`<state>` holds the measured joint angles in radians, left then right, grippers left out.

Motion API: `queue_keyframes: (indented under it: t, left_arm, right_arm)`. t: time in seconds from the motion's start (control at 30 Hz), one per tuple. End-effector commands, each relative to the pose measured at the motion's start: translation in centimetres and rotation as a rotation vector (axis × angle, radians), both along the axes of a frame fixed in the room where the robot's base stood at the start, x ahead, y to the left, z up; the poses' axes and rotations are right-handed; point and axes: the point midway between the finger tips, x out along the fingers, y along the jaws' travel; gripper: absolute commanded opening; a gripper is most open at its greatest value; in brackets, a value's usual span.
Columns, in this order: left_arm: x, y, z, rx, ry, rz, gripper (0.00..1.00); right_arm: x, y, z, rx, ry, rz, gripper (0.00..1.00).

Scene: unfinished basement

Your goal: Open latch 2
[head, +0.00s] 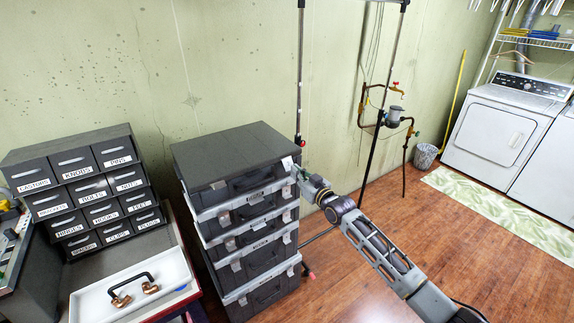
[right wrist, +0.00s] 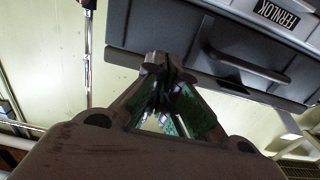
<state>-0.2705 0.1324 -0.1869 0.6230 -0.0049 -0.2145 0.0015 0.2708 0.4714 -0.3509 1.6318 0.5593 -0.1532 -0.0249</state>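A stack of dark grey cases (head: 250,215) with light grey rims and latches stands against the wall in the head view. I cannot read which latch is number 2. A small pale tag or latch (head: 287,163) shows at the top case's front right corner. My right gripper (head: 298,172) is at that corner, and partly hides it. In the right wrist view its fingertips (right wrist: 163,64) come together close to the edge of a dark case (right wrist: 215,45) with a handle and a "FERNLOK" label. I see nothing clearly between the tips; contact is unclear. My left gripper is not in view.
A labelled drawer cabinet (head: 85,190) stands left of the stack, with a white tray (head: 135,290) holding a black handle and copper fittings before it. Pipes (head: 385,120) and a white washer (head: 502,125) are to the right. The wooden floor (head: 350,270) is mostly clear.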

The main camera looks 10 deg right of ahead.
Motion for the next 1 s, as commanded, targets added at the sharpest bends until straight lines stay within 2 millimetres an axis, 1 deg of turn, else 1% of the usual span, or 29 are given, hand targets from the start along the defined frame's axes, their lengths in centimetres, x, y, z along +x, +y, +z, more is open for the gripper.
queue_keyframes:
  t: [0.3, 0.5, 0.77, 1.0]
  left_arm:
    - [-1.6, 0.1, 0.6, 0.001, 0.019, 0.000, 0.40]
    - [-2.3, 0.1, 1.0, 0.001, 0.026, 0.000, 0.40]
    - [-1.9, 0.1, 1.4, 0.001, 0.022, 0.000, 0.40]
    - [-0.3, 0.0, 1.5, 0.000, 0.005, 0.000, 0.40]
  right_arm:
    - [-0.9, -0.3, 0.1, 0.000, 0.000, 0.000, 0.00]
    - [-1.5, -0.5, 0.1, 0.000, 0.001, 0.000, 0.00]
    - [-2.1, -0.8, 0.0, -0.001, 0.001, 0.000, 0.00]
    - [-2.1, -0.8, 0.0, -0.001, 0.000, 0.000, 0.00]
